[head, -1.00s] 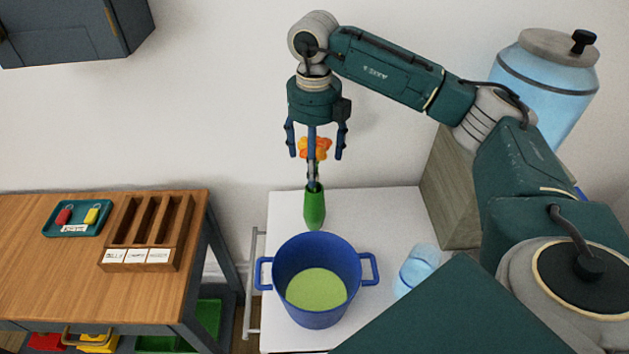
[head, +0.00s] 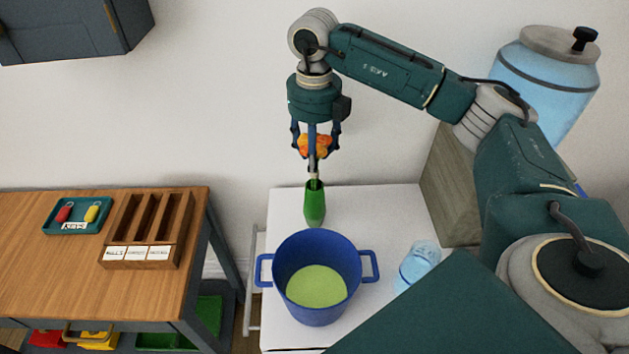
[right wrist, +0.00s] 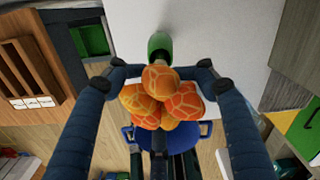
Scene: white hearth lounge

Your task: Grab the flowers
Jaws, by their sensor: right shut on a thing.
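The orange flowers (head: 315,145) stand above the green vase (head: 314,205) on the white counter. My right gripper (head: 316,155) points down over the vase and is shut on the flowers, its fingers on both sides of the blooms. In the right wrist view the orange blooms (right wrist: 160,98) fill the space between the fingers, with the vase (right wrist: 160,46) just beyond them. The stem's lower end is hidden, so I cannot tell how deep it sits in the vase. My left gripper is not in view.
A blue pot (head: 316,250) with green contents stands in front of the vase. A clear blue glass (head: 418,265) is to its right. A wooden block (head: 450,195) and a large blue jar (head: 548,85) stand at the right. A wooden table (head: 60,275) is at the left.

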